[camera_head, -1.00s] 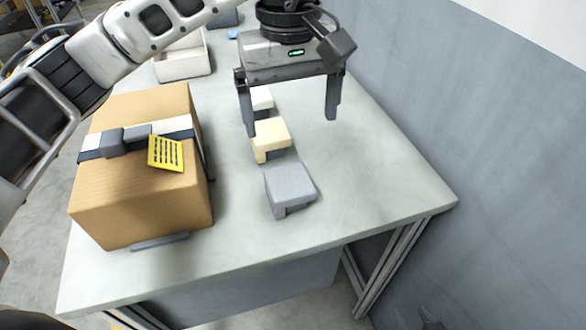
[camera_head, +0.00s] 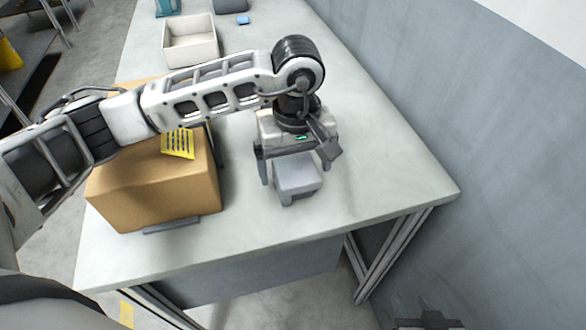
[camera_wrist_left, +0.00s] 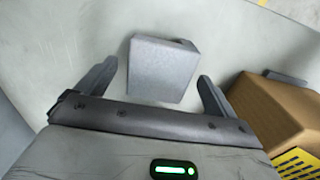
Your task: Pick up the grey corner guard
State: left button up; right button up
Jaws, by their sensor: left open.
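The grey corner guard (camera_head: 298,180) is a small block with a bent-down edge, lying on the table near its front right part. It also shows in the left wrist view (camera_wrist_left: 160,72), between the two fingers. My left gripper (camera_head: 293,168) is open above and around the guard, one finger on each side, with gaps visible in the wrist view. Whether the fingertips are level with the guard I cannot tell.
A cardboard box (camera_head: 150,195) with a yellow label (camera_head: 178,143) stands left of the guard. A whitish open bin (camera_head: 190,45) and a small blue item (camera_head: 243,20) are further back. The table (camera_head: 370,150) is clear to the right, with a grey wall beyond.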

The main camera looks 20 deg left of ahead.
pick_arm(q)
jog(key=shift+f, duration=0.75)
jog(key=c, duration=1.1)
jog(key=shift+o, duration=0.2)
jog(key=shift+r, duration=0.15)
